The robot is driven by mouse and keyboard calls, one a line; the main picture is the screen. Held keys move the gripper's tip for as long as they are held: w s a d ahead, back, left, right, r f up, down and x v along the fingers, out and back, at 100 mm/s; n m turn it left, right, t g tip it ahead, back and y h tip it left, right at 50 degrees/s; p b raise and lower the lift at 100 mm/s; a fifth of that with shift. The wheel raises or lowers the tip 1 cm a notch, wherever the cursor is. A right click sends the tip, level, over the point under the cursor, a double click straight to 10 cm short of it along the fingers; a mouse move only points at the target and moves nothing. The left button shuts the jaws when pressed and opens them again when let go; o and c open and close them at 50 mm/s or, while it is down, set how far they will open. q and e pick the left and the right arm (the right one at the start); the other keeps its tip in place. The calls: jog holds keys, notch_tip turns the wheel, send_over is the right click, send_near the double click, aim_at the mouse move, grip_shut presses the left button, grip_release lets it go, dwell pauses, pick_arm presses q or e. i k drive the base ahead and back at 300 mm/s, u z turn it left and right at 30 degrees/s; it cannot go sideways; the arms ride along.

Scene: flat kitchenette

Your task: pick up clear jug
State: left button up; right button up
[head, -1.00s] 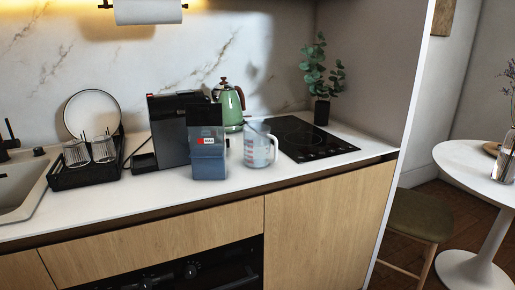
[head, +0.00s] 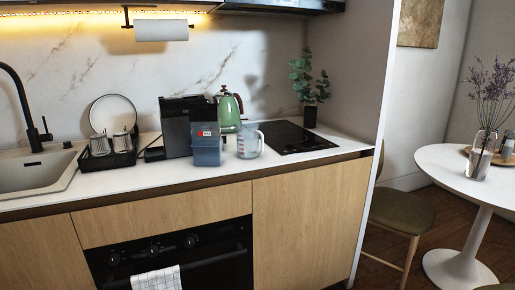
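The clear jug (head: 249,141) stands upright on the white counter, in the head view right of centre. It has a handle on its right side and faint markings on its wall. It stands just right of a dark blue box with a red label (head: 206,146), left of the black hob (head: 290,138) and in front of the green kettle (head: 229,110). Neither of my grippers shows in the head view.
A black coffee machine (head: 181,128) stands behind the box. A dish rack (head: 107,156) with glasses and a plate sits by the sink (head: 36,172). A potted plant (head: 309,88) stands behind the hob. A chair (head: 398,214) and a round white table (head: 465,170) are at right.

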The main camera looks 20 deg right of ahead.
aim_at(247, 133)
jog(key=z, duration=0.2)
jog(key=i, duration=1.2)
jog(key=u, duration=0.1)
